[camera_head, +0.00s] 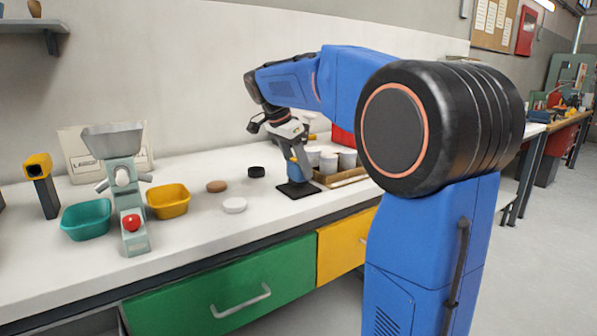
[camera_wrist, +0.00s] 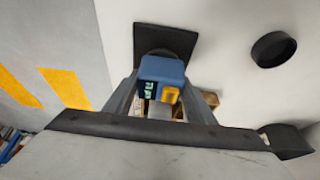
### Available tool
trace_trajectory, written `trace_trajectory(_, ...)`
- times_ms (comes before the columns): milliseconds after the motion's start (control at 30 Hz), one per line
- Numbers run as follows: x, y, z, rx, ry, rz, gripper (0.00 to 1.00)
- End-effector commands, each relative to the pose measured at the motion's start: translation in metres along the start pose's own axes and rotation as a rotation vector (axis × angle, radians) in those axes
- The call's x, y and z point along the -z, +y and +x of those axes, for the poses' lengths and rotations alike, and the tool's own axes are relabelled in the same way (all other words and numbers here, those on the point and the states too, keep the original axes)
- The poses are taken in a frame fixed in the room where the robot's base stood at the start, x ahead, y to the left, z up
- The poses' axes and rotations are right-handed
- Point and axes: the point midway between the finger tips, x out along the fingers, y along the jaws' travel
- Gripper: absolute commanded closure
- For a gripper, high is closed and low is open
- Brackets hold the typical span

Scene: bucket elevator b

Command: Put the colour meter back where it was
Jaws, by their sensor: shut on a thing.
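The colour meter (camera_head: 297,170) is a small blue handheld device. In the wrist view the meter (camera_wrist: 163,70) shows a dark display with green digits and a yellow patch. My gripper (camera_head: 292,148) is shut on it, with a finger on either side in the wrist view (camera_wrist: 165,102). The meter is upright over a black square pad (camera_head: 298,190) on the bench; the pad also shows in the wrist view (camera_wrist: 180,38). Its lower end is at or just above the pad; I cannot tell whether it touches.
A wooden tray (camera_head: 347,181) with several white cups (camera_head: 328,162) stands close right of the pad. A black disc (camera_head: 256,172), brown disc (camera_head: 216,186) and white disc (camera_head: 235,205) lie left. Further left are a hopper machine (camera_head: 125,185), yellow bin (camera_head: 168,203) and teal bin (camera_head: 87,221).

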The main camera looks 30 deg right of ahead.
Motion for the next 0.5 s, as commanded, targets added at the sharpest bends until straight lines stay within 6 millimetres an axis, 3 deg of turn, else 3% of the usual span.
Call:
trace_trajectory(133,-0.0056,0.0003,0.0135,0.000,0.000,-0.001,0.90)
trace_trajectory(500,-0.0069,0.0003,0.0167,-0.001,0.000,-0.001,0.90)
